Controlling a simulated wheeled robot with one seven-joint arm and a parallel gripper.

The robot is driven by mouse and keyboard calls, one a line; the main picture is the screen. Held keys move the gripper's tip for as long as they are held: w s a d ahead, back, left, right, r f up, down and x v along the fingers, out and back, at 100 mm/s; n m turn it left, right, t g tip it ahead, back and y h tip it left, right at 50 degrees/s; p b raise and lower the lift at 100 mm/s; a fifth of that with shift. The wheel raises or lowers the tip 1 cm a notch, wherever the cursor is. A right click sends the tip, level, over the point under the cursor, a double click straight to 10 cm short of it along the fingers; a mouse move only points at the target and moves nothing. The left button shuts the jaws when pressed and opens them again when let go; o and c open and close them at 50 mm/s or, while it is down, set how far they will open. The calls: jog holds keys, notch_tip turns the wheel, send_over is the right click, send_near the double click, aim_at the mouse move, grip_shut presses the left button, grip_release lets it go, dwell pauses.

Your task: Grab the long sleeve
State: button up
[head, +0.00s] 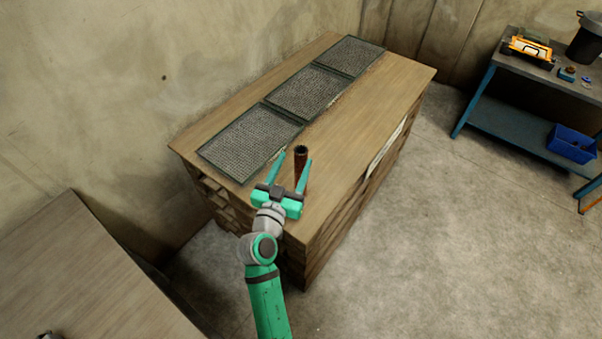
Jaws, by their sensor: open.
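The long sleeve (301,165) appears as a dark, rusty brown tube with a hollow top. It stands upright near the front end of the wooden crate-like bench (340,170). My gripper (295,157) is open, with its two teal fingers reaching forward over the bench top. The sleeve shows between the fingers, closer to the right one, which overlaps its lower part. I cannot tell whether a finger touches it. The sleeve's base is partly hidden by the right finger and the gripper body.
Three dark mesh panels (250,140) lie in a row along the bench's left side. The bench top to the right is clear. A blue-legged table (500,75) at the right holds an orange item (527,47) and a dark pot (586,42). A blue bin (571,145) sits on its lower shelf.

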aim_at(299, 157)
jog(key=w, duration=0.1)
jog(key=w+d, duration=0.2)
jog(key=shift+w+r, duration=0.1)
jog(key=shift+r, duration=0.2)
jog(key=shift+w, duration=0.45)
jog(key=shift+s, duration=0.1)
grip_shut()
jog(key=shift+d, duration=0.1)
dwell(0.5)
jog(key=shift+r, duration=0.15)
